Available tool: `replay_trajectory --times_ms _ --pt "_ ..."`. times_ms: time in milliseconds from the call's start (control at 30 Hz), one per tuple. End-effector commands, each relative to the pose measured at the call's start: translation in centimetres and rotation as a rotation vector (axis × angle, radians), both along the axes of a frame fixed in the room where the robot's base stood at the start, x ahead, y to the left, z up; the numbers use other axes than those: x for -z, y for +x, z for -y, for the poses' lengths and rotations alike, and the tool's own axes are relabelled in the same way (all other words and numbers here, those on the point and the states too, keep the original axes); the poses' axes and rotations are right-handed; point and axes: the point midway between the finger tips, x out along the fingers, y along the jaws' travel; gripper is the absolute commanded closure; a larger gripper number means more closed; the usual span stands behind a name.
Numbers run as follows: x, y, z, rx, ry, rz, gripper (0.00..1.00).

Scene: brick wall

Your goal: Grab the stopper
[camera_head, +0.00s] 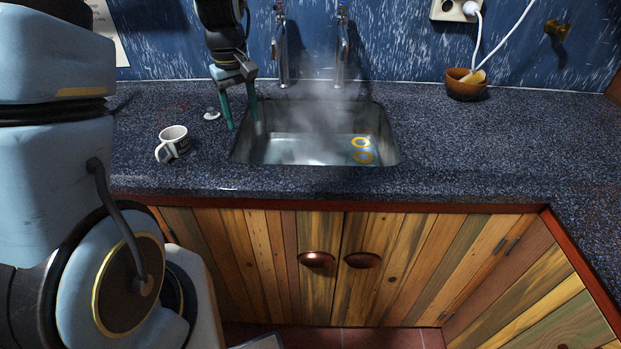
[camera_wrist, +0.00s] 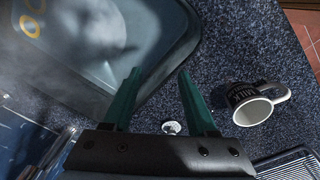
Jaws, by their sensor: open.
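A small, round, whitish thing that looks like the stopper (camera_head: 211,114) lies on the dark speckled counter, left of the sink. In the wrist view the stopper (camera_wrist: 171,127) shows near the base of the right-hand finger, partly at the edge of the gripper body. My gripper (camera_head: 242,115) points down at the sink's left edge, to the right of the stopper. Its two green fingers are apart with nothing between them; the gripper (camera_wrist: 158,72) also shows so in the wrist view.
The steaming metal sink (camera_head: 300,155) holds yellow ring shapes (camera_head: 362,149). Two taps (camera_head: 281,50) rise behind it. A brown bowl (camera_head: 465,84) stands at the back right. The right counter is mostly clear.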

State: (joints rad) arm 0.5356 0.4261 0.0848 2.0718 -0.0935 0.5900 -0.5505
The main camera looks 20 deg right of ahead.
Motion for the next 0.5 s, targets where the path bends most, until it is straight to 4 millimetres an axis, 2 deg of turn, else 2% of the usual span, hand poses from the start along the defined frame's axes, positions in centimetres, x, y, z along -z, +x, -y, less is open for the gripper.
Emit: replay_trajectory --times_ms 33,100,200,333,400,500 --pt "3.1 0.5 3.8 -0.018 0.007 -0.015 0.42" --pt "5.5 0.8 8.2 -0.065 0.014 -0.029 0.42" --pt "8.2 0.5 13.2 -0.117 0.025 -0.039 0.42" --pt "10.3 -0.2 17.3 -0.163 0.034 -0.046 0.42" --pt "10.9 -0.4 18.3 -0.176 0.036 -0.047 0.42" --pt "11.8 -0.5 18.7 -0.183 0.039 -0.049 0.42"
